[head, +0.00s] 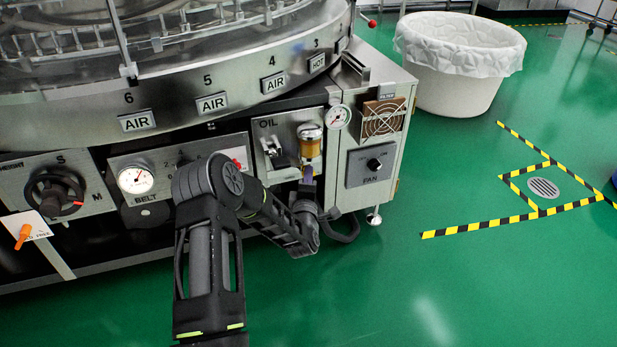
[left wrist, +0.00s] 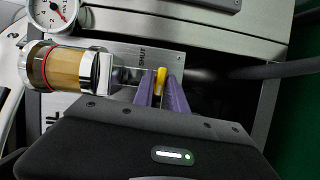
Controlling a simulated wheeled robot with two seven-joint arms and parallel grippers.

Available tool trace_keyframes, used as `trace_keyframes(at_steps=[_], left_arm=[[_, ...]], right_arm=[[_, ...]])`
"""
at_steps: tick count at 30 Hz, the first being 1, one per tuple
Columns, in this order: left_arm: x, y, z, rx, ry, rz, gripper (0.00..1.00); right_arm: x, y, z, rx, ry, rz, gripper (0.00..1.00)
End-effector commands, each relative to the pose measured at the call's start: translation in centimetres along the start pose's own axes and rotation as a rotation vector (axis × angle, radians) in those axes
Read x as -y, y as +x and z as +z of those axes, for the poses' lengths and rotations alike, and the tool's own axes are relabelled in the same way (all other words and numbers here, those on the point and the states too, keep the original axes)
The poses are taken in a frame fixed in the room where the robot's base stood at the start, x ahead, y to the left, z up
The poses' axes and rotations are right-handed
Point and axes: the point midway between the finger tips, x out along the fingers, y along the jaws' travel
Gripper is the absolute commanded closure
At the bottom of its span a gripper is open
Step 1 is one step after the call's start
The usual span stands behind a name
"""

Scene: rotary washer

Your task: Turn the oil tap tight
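The oil tap's yellow handle (left wrist: 161,80) shows in the left wrist view, beside a metal plate marked SHUT (left wrist: 142,60). My left gripper (left wrist: 161,88) has its two purple fingers on either side of the handle, with no clear gap seen, so it looks shut on it. The oil cup with amber oil (left wrist: 65,68) lies left of the tap in that view. In the head view the oil cup (head: 309,142) is on the OIL panel, and my left gripper (head: 307,178) is just below it. The tap handle is hard to make out there. My right gripper is not in view.
A pressure gauge (head: 338,116) and the FAN panel (head: 371,163) are right of the oil cup. A lined white bin (head: 458,65) stands on the open green floor.

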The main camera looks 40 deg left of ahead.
Motion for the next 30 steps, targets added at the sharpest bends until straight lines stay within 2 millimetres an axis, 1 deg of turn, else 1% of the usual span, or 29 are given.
trace_keyframes(at_steps=[1,5,20,26,30], left_arm=[[0.0,0.0,0.0,0.000,0.000,-0.001,0.89],[0.0,0.0,0.0,0.000,0.000,-0.001,1.00],[0.0,0.0,0.0,0.000,0.008,-0.005,1.00],[-0.2,0.0,0.1,0.002,0.053,-0.023,1.00],[-0.3,0.0,0.1,0.003,0.115,-0.048,1.00]], right_arm=[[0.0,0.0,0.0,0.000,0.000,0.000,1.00],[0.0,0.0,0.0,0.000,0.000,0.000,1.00],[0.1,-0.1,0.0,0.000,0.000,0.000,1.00],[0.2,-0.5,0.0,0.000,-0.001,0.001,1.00],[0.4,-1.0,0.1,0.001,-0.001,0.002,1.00]])
